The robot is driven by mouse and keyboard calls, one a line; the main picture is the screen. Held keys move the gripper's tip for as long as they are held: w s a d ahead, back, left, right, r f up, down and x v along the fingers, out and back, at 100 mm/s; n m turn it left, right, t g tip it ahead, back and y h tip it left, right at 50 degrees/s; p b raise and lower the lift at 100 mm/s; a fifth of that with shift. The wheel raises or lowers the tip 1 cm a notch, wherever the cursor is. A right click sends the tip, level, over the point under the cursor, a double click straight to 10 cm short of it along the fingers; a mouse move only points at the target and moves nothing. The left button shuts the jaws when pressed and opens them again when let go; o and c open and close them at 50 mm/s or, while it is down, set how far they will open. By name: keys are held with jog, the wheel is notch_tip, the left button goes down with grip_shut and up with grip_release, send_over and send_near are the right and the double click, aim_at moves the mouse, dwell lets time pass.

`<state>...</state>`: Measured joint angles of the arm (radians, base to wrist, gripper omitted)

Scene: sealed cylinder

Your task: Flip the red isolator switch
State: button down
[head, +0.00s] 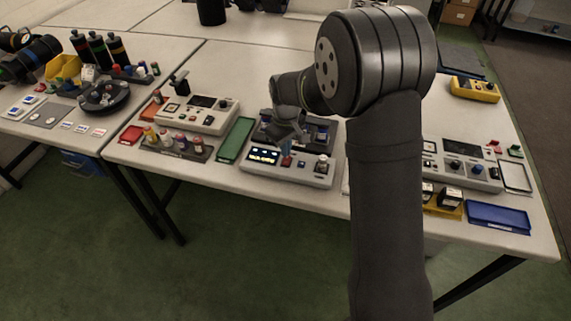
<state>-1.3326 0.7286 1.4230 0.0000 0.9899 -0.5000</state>
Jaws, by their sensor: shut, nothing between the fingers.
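A grey control panel (315,174) with a lit display (263,155) and several small knobs sits near the front edge of the table. A small red part, which looks like the red isolator switch (286,162), stands on this panel just right of the display. My gripper (287,148) is shut and empty, pointing down right over the red switch. I cannot tell whether its fingertips touch the switch. The switch's position is too small to read, and my gripper hides part of the panel's back.
A green tray (236,140) lies left of the panel. Another grey panel (196,114) and a rack of small bottles (178,147) stand further left. My arm hides the table to the right; beyond it are a third panel (466,166) and a blue tray (499,217).

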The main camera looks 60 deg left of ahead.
aim_at(286, 162)
jog(key=shift+r, duration=1.95)
jog(key=shift+f, duration=3.5)
jog(key=shift+r, duration=0.1)
